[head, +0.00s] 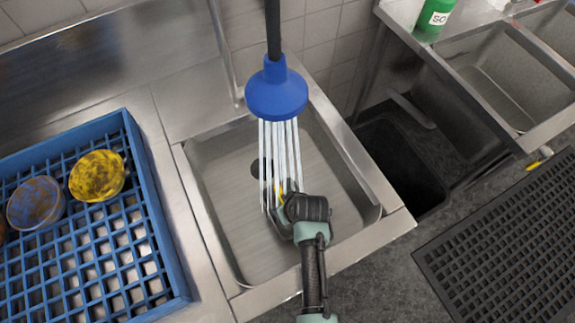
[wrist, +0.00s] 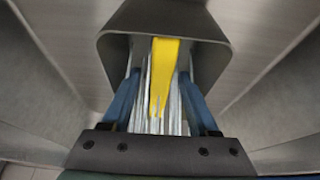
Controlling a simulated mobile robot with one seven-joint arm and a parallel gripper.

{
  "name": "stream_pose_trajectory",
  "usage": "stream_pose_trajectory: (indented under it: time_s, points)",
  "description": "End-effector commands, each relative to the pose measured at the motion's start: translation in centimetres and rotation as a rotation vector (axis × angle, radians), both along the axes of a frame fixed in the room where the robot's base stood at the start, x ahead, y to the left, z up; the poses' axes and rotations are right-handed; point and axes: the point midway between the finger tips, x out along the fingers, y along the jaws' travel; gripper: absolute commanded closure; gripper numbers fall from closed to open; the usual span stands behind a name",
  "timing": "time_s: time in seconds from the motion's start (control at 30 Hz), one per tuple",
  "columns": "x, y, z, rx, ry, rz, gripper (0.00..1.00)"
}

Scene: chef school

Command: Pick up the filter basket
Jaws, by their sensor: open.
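The filter basket appears to be the dark grey, round-cornered metal piece (wrist: 215,62) with a yellow strip (wrist: 163,62) like a handle in the wrist view. My gripper (wrist: 160,78) is open, with one blue finger on each side of the yellow strip and a gap visible on both sides. In the head view my gripper (head: 284,200) is down inside the sink basin, under the running water. Only a small bit of yellow (head: 281,187) shows beside it there; my wrist hides most of the basket.
A blue spray head (head: 277,92) pours water into the steel sink (head: 225,215). A blue rack (head: 160,235) with dirty bowls, one yellow-stained (head: 97,175), stands left. A green bottle (head: 436,18) and more basins are at upper right. A black floor mat (head: 505,245) lies right.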

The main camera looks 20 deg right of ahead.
Motion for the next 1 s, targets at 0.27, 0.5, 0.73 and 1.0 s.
stream_pose_trajectory:
  time_s: [0.27,0.5,0.73,1.0]
  points:
    - [0.01,-0.01,-0.01,0.0,0.0,0.0,0.44]
    - [0.01,-0.01,-0.01,0.0,0.0,0.0,0.87]
    - [0.01,-0.01,0.0,0.0,0.0,0.0,1.0]
    - [0.06,-0.03,0.06,-0.001,-0.002,0.0,1.0]
